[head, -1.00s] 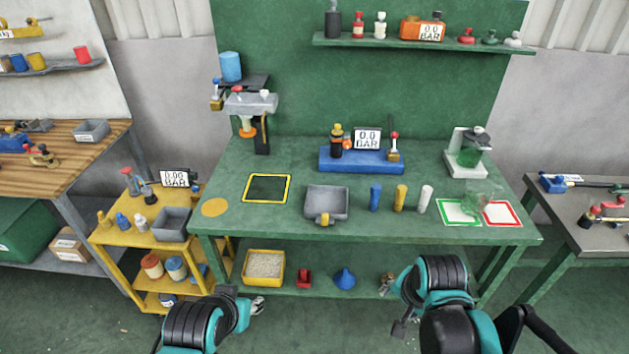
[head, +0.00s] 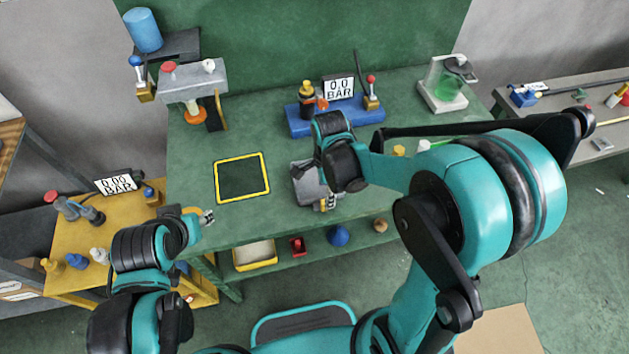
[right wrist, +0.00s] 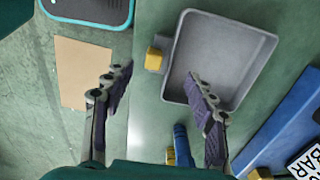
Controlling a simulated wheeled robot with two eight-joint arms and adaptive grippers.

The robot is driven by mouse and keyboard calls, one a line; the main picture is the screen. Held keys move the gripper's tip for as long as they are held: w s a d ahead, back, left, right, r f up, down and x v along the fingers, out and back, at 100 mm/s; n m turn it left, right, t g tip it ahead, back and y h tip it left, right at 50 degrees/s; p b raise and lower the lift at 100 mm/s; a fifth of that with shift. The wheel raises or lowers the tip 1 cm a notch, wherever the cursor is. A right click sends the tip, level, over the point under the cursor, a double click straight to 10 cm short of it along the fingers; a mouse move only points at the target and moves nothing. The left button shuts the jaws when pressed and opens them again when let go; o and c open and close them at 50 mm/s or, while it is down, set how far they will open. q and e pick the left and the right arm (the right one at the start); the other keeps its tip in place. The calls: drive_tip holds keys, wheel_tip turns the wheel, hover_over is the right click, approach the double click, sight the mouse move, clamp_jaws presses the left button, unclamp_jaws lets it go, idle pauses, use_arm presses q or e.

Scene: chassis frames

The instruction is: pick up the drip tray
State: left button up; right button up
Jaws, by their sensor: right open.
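The drip tray (head: 305,188) is a grey shallow rectangular tray near the bench's front edge, partly hidden by my right arm in the head view. In the right wrist view the empty tray (right wrist: 228,58) shows a brass-coloured block (right wrist: 154,60) on its side. My right gripper (right wrist: 158,78) is open and empty, its fingertips spread to either side of that block, one over the tray's inside. I cannot tell contact. In the head view my right gripper (head: 326,203) is at the tray's front. My left gripper (head: 207,217) is by the bench's front left corner; its jaws are too small to judge.
A yellow-bordered dark square (head: 242,178) lies left of the tray. A blue base (head: 298,121) with a gauge stands behind it. A blue cylinder (right wrist: 181,140) is close to the right gripper. A yellow bin (head: 255,256) is on the shelf below.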

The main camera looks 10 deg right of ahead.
sight(324, 199)
drive_tip(key=f, duration=0.1)
drive_tip(key=f+b, duration=0.1)
drive_tip(key=f, duration=0.1)
drive_tip(key=f+b, duration=0.1)
drive_tip(key=f, duration=0.1)
drive_tip(key=shift+s+a, duration=0.1)
drive_tip(key=shift+a, duration=0.2)
drive_tip(key=shift+f, duration=0.35)
drive_tip(key=shift+c, duration=0.2)
clamp_jaws()
